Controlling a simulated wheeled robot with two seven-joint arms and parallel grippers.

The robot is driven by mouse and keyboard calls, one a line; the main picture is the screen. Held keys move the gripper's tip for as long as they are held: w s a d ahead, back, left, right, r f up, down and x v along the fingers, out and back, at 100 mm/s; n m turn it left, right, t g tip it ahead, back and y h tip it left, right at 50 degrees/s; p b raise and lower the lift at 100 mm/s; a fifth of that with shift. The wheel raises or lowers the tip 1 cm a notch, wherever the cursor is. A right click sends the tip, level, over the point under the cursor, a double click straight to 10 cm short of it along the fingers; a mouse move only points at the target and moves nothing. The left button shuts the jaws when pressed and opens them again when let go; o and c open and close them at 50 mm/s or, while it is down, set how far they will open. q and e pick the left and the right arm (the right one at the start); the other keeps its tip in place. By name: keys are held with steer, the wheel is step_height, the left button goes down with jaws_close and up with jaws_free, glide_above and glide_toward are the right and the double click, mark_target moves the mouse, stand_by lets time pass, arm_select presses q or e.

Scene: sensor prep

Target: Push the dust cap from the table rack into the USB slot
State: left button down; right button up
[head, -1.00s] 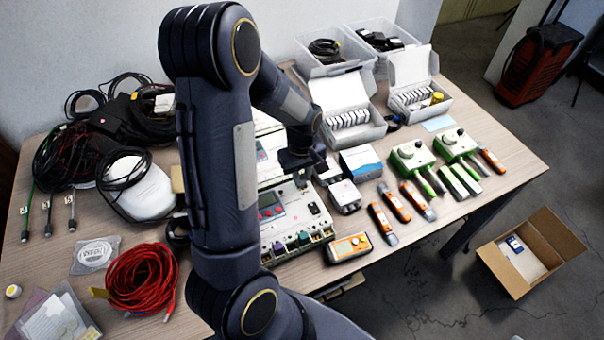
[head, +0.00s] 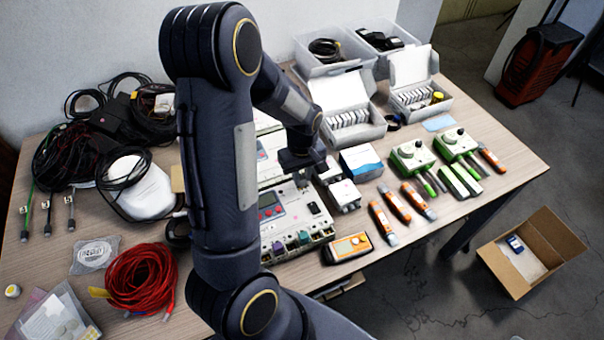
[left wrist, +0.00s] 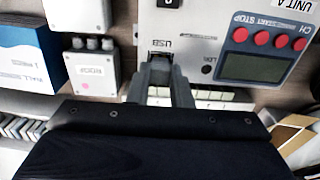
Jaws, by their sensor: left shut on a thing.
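My left gripper (head: 302,182) reaches down over the front white instrument (head: 312,226). In the left wrist view its fingers (left wrist: 160,76) are shut on a small grey dust cap (left wrist: 160,66), mostly hidden between the fingertips. The USB slot (left wrist: 160,45) is a dark opening beside the "USB" label on the instrument marked "UNIT A". The fingertips and cap are right at the edge of the slot. I cannot tell whether the cap touches or enters it. The slot is hard to make out in the head view. My right gripper is not in view.
A grey-white box (head: 345,195) and a blue-white carton (head: 361,163) stand close right of the instrument. An orange meter (head: 347,247) lies at its front. Red cable (head: 141,280) lies to the left. A display (left wrist: 255,67) and red buttons flank the slot.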

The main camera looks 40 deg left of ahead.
arm_select(q)
steer(key=shift+f+b, duration=0.5)
steer(key=shift+f, duration=0.2)
stand_by(1.7)
steer(key=c, duration=1.2)
jaws_free()
steer(key=shift+c, duration=0.2)
steer(key=shift+o, duration=0.8)
steer(key=shift+r+p, duration=2.9)
steer(key=shift+r, duration=0.65)
